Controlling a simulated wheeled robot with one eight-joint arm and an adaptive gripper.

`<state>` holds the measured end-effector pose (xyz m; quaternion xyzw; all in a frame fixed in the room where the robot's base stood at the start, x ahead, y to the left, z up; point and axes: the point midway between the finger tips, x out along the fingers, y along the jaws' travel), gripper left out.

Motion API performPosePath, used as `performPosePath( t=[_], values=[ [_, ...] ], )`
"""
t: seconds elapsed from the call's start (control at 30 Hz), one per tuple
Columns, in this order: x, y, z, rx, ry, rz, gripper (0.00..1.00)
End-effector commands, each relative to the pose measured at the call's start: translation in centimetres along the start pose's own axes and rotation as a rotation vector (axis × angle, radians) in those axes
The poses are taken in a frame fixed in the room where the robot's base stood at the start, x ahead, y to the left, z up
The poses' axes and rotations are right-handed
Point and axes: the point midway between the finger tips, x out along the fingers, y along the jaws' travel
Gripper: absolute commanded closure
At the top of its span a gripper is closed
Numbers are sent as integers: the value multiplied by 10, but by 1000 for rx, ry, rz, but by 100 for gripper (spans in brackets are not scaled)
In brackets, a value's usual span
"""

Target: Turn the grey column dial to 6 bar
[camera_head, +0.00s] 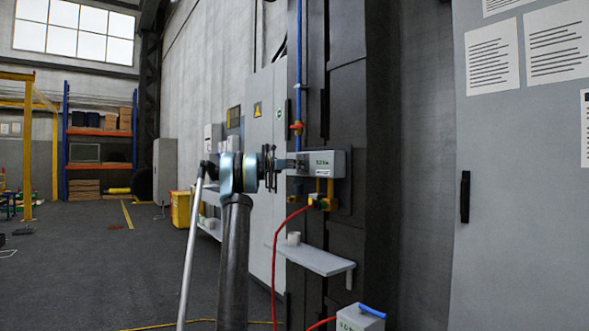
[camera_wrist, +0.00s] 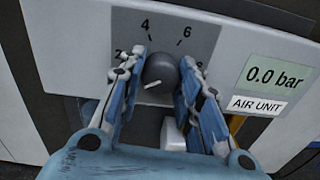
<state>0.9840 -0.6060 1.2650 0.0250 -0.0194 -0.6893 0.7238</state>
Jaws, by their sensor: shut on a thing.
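A short white mark shows on the dial's lower left side, away from the 6. My gripper (camera_wrist: 162,62) has a blue finger on each side of the dial and is shut on it. The air unit's display (camera_wrist: 270,75) reads 0.0 bar. In the head view the air unit (camera_head: 326,162) is a grey box on the dark column, with my gripper (camera_head: 283,163) at its left side; the dial is hidden there.
A blue hose (camera_head: 298,60) runs down to the unit from above, and a red hose (camera_head: 275,250) hangs below it. A grey shelf (camera_head: 315,258) juts out under the unit. A grey cabinet (camera_head: 520,190) stands at the right.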

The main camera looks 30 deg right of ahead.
Motion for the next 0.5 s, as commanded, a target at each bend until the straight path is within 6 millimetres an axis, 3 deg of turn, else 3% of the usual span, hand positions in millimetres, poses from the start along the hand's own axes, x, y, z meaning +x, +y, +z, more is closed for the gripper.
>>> performPosePath(
  t=[0.5],
  values=[
    [-1, 2, 0, 486, 16, 7, 92]
  ],
)
